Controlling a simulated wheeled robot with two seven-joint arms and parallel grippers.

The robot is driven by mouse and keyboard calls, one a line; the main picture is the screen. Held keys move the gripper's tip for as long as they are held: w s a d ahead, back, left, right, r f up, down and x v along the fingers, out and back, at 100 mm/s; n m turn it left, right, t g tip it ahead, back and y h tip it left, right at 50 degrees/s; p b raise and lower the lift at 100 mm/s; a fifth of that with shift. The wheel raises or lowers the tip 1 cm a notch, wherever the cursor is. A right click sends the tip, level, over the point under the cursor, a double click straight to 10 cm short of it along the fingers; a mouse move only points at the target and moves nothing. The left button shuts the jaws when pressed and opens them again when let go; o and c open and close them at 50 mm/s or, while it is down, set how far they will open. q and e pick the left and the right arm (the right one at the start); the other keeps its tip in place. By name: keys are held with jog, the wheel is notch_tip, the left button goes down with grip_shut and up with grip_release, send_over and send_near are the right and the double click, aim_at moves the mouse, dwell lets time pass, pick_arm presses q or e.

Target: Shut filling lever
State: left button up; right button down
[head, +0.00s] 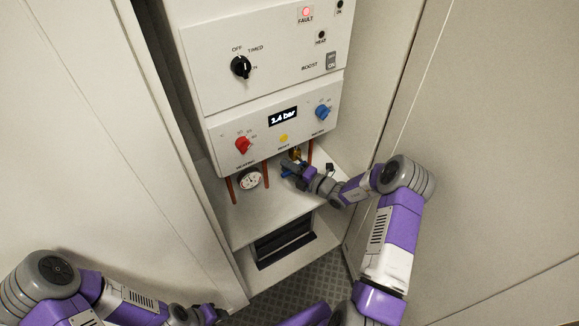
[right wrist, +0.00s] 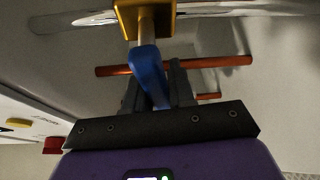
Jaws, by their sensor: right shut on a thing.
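The filling lever is a blue handle (right wrist: 150,76) hanging from a brass valve body (right wrist: 146,14) in the right wrist view. In the head view a bit of its blue (head: 286,173) shows beside my right gripper (head: 290,166), under the boiler's control panel. My right gripper (right wrist: 154,92) is shut on the blue lever, with one dark finger on each side of it. The gripper hides part of the lever and valve in the head view. My left gripper (head: 207,314) is low at the bottom edge, away from the boiler; its fingers are not clear.
The boiler panel (head: 225,132) shows 2.4 bar (head: 283,116), a red knob (head: 243,145) and a blue knob (head: 323,112). The fault lamp (head: 306,12) glows red. Copper pipes (head: 265,174) and a round gauge (head: 250,179) stand left of my right gripper. Walls close in on both sides.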

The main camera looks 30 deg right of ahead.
jog(key=shift+r+m, duration=0.3)
jog(key=shift+m, duration=0.4)
jog(key=shift+a+p, duration=0.1)
jog(key=shift+p, duration=0.2)
jog(key=c, duration=1)
grip_release()
jog(key=shift+r, duration=0.1)
jog(key=shift+c, duration=0.2)
